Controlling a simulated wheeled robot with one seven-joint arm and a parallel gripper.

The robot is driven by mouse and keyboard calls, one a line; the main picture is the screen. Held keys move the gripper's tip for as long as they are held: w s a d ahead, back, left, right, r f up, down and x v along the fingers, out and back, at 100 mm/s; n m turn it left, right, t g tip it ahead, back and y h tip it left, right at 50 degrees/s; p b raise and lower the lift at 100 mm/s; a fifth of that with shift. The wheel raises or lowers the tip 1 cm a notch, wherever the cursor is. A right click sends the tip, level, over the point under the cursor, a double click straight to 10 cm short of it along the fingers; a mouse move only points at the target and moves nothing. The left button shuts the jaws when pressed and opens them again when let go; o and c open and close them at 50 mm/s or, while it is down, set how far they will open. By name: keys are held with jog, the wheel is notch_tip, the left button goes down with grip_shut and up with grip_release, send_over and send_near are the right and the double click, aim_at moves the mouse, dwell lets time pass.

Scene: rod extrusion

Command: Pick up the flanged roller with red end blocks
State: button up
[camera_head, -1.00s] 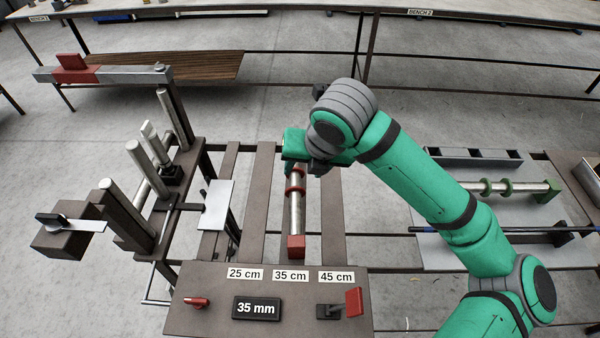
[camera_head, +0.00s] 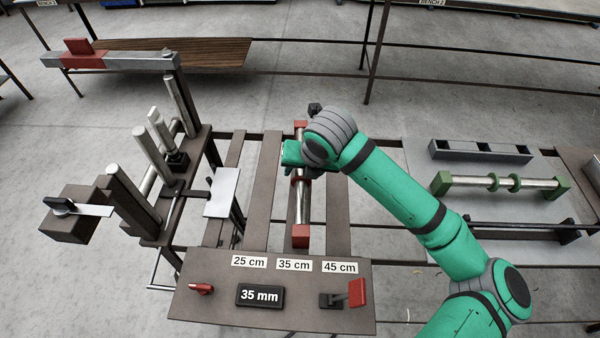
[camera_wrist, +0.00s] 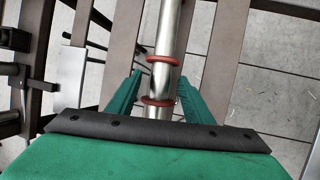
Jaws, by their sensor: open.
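The flanged roller (camera_head: 302,208) is a silver rod with red flanges and red end blocks. It lies lengthwise over the dark slats of the stand. Its near red end block (camera_head: 300,235) and far red end block (camera_head: 300,125) show in the head view. My gripper (camera_wrist: 152,95) is open above the roller's middle. In the wrist view the silver rod (camera_wrist: 166,35) runs between the two green fingers, with one red flange (camera_wrist: 158,101) between them and another (camera_wrist: 162,60) just beyond. I cannot tell whether the fingers reach down around the rod. My arm hides part of it in the head view.
A roller with green end blocks (camera_head: 500,183) and a dark-ended rod (camera_head: 520,225) lie on the right. A grey slotted tray (camera_head: 480,151) is behind them. A machine with upright silver posts (camera_head: 150,150) stands left. A front panel (camera_head: 215,318) has length labels and a 35 mm display.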

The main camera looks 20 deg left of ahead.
jog(key=shift+s+d, duration=0.1)
grip_shut()
jog(key=shift+r, duration=0.1)
